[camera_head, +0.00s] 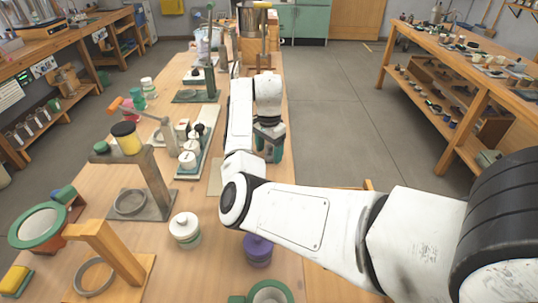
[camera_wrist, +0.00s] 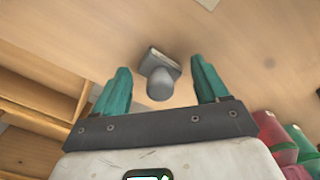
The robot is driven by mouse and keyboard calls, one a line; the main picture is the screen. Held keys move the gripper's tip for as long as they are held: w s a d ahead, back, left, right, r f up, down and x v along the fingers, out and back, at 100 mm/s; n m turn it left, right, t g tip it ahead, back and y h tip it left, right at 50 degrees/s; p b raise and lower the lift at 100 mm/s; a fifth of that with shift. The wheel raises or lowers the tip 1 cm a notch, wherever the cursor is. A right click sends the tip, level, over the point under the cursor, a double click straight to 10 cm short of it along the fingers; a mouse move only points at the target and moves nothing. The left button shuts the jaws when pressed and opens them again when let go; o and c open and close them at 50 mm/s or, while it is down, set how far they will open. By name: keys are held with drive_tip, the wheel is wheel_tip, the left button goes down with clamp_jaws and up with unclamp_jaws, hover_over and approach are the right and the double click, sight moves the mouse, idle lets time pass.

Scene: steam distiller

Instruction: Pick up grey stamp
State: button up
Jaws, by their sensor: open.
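The grey stamp (camera_wrist: 160,78) shows in the wrist view on the wooden table top, with a rounded grey knob and a flat squarish base. My gripper (camera_wrist: 162,82) is open, its two teal fingers on either side of the stamp in that view. I cannot tell how far above the stamp the fingertips are; they do not appear to touch it. In the head view my gripper (camera_head: 269,155) points down near the right edge of the long wooden table. The stamp is not visible there, likely hidden by my arm and gripper.
In the head view a rack of white-topped jars (camera_head: 190,150) stands left of my gripper on the table (camera_head: 160,225). A white-lidded jar (camera_head: 184,228) and a purple-lidded jar (camera_head: 257,249) stand nearer. The wrist view shows red and green items (camera_wrist: 280,137) at lower right.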

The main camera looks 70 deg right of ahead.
drive_tip(key=c, duration=0.9)
drive_tip(key=shift+r, duration=0.1)
drive_tip(key=shift+r, duration=0.6)
drive_tip(key=s+a+r+p, duration=0.1)
drive_tip(key=s+a+r, duration=0.1)
drive_tip(key=s+r, duration=0.1)
drive_tip(key=s+a+r+p, duration=0.2)
drive_tip(key=s+a+r, duration=0.1)
drive_tip(key=s+r, duration=0.1)
drive_tip(key=s+a+r+p, duration=0.1)
drive_tip(key=s+a+r, duration=0.2)
drive_tip(key=s+r, duration=0.1)
drive_tip(key=shift+s+r, duration=0.25)
drive_tip(key=shift+r, duration=0.1)
